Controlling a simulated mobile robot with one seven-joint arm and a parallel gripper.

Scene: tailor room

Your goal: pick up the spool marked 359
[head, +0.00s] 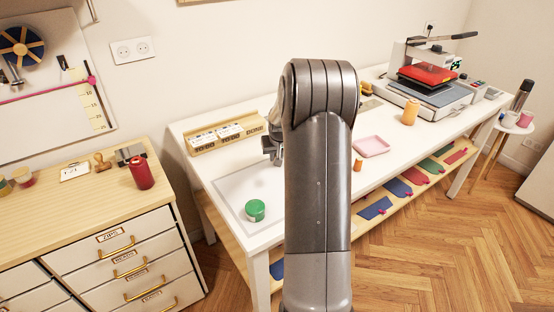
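No marking 359 is readable in the head view, so I cannot tell which thing is that spool. A green round thing, perhaps a spool (255,210), sits on a pale square outline near the front left corner of the white table (205,170). A red cylinder (142,173) stands on the wooden-topped drawer cabinet (92,196) at the left. An orange cylinder (411,112) stands on the table before the press. My gripper (272,150) is partly hidden behind my arm, above the table; its fingers are too unclear to judge.
A wooden tray with labelled sections (228,137) lies at the table's back left. A pink tray (371,146) and a small orange piece (358,165) are right of my arm. A heat press (427,85) stands at the far right. My arm hides the table's middle.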

